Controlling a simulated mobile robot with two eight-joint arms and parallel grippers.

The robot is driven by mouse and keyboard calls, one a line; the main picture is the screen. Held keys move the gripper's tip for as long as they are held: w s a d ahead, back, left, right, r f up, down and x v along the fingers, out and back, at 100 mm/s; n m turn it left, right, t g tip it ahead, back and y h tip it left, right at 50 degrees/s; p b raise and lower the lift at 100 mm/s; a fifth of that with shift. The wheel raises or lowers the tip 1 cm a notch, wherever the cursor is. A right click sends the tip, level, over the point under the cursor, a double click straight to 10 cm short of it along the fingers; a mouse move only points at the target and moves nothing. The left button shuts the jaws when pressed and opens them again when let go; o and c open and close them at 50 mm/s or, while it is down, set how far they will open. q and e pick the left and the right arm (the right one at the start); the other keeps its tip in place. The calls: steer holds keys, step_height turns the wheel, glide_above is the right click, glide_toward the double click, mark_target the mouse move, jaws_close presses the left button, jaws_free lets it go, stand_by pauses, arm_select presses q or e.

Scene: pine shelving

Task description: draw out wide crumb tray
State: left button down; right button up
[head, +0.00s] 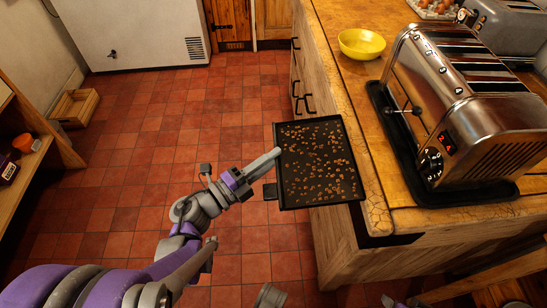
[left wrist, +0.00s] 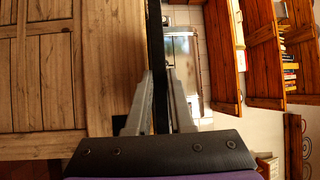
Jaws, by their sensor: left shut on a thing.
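The wide crumb tray (head: 290,199) is a flat black tray strewn with brown crumbs. In the head view it is held out level beyond the counter's left edge, clear of the toaster (head: 490,130). My left gripper (head: 274,156) is shut on its left edge, close to a small black tab. In the left wrist view the tray shows edge-on as a dark upright strip (left wrist: 157,50) between the two grey fingers (left wrist: 158,112). The chrome toaster stands on a black base on the counter. My right gripper's fingers do not show.
The wooden counter (head: 345,70) with dark-handled drawers runs along the right. A wooden crate (head: 75,107) and shelving (head: 30,150) are at the left. The red tiled floor (head: 140,150) between is clear.

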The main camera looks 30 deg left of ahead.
arm_select(q)
steer(key=shift+s+a+r, duration=0.2)
steer(key=shift+s+a, duration=0.15)
steer(key=shift+a, duration=0.15)
steer(key=shift+s+a+r, duration=0.2)
steer(key=shift+s+a, duration=0.1)
steer(key=shift+a, duration=0.2)
steer(key=shift+r+p, duration=0.1)
steer(key=shift+p, duration=0.25)
step_height(320, 180, up, 7)
steer(key=p, duration=0.6)
stand_by(0.4)
